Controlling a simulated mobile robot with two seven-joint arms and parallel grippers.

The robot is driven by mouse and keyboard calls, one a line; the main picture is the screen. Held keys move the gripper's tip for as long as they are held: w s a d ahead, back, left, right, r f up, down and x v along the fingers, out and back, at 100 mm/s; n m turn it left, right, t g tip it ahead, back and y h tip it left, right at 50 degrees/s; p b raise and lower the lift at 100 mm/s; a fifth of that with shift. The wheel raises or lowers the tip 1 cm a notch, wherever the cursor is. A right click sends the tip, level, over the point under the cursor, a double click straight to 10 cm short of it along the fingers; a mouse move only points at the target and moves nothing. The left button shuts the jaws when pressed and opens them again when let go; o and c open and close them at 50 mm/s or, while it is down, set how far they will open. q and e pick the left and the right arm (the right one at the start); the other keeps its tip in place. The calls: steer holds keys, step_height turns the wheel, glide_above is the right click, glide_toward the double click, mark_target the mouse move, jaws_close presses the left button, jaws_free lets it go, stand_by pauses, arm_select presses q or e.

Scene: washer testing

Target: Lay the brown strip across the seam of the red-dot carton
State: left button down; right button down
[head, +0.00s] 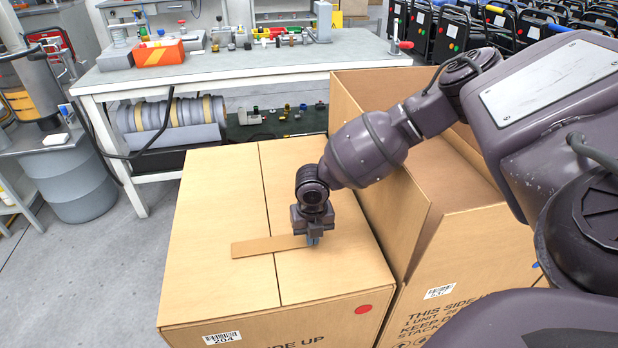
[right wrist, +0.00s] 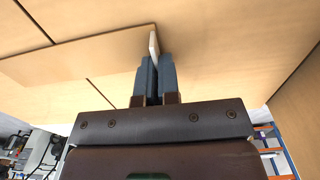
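The closed carton with a red dot (head: 363,309) stands in front of me, and a dark seam (head: 263,185) runs across its top. The flat brown strip (head: 262,247) extends across the seam, roughly at right angles to it. Its right end is in my right gripper (head: 313,240), which is shut on it just above the carton top. In the right wrist view, the strip's pale end (right wrist: 154,43) sits between the fingers (right wrist: 153,77), and the seam shows on both sides of the strip. I cannot tell whether the strip touches the top everywhere. My left gripper is not in view.
An open carton (head: 470,235) stands close on the right, its tall wall beside my right arm. A workbench (head: 240,68) with tools stands behind. A grey drum (head: 83,178) is at the left, with clear floor (head: 85,270) before it.

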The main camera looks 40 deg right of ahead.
steer(key=shift+r, duration=0.2)
steer(key=shift+f, duration=0.3)
steer(key=c, duration=1.3)
jaws_free()
steer(key=shift+c, duration=0.2)
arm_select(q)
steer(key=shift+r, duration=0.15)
arm_select(e)
steer(key=shift+r, duration=0.15)
